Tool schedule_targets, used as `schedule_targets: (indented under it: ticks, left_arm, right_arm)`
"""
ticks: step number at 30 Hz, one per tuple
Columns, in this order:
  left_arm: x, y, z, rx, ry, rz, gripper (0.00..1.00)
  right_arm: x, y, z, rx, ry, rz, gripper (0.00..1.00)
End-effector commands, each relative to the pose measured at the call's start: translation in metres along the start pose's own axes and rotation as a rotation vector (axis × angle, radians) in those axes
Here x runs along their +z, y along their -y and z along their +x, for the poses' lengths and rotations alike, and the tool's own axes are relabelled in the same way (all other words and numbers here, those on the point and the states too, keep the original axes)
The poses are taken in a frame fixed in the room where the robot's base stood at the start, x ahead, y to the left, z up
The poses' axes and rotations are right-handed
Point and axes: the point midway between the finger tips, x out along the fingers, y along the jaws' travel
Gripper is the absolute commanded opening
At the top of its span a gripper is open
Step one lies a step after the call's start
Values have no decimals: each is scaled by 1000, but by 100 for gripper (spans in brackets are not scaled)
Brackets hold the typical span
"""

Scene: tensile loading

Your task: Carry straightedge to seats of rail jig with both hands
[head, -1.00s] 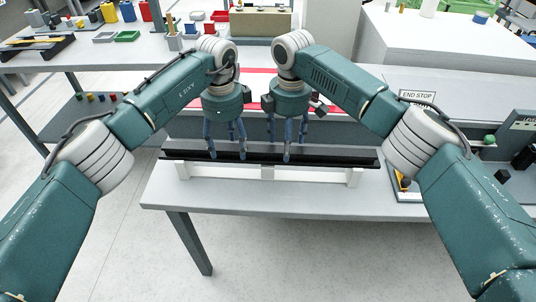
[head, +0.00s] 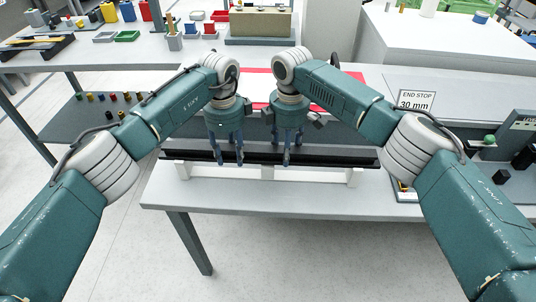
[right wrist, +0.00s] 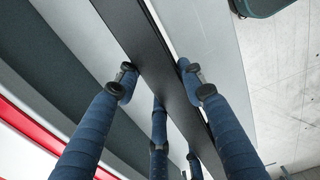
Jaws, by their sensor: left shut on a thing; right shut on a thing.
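The straightedge is a long dark bar (head: 335,155) lying crosswise at the near bench's front in the head view. The white rail jig (head: 355,177) is below it, with short white posts at its ends and middle. Whether the bar touches the posts is unclear. My left gripper (head: 228,161) is shut on the bar left of its middle. My right gripper (head: 287,160) is shut on it right of its middle. In the right wrist view my fingers (right wrist: 160,85) lie on both sides of the bar (right wrist: 145,50).
An END STOP 30 mm sign (head: 416,100) stands to the right, near a device with a green knob (head: 489,141). A red strip (head: 258,71) lies behind my grippers. A bench with small bins (head: 127,36) is at the back left. The near benchtop's front (head: 270,207) is clear.

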Motion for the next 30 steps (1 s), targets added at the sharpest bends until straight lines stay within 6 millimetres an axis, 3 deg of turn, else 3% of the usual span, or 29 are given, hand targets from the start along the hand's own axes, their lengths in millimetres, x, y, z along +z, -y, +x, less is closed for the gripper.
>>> schedule_targets:
  ticks: [14, 30]
  left_arm:
    - [0, 2, -8, -6, -2, 0, 0]
    - [-1, 2, -49, -6, -3, 0, 0]
  right_arm:
    - [-1, -2, -8, 5, -4, -1, 0]
    - [-1, -2, -49, 5, -3, 0, 0]
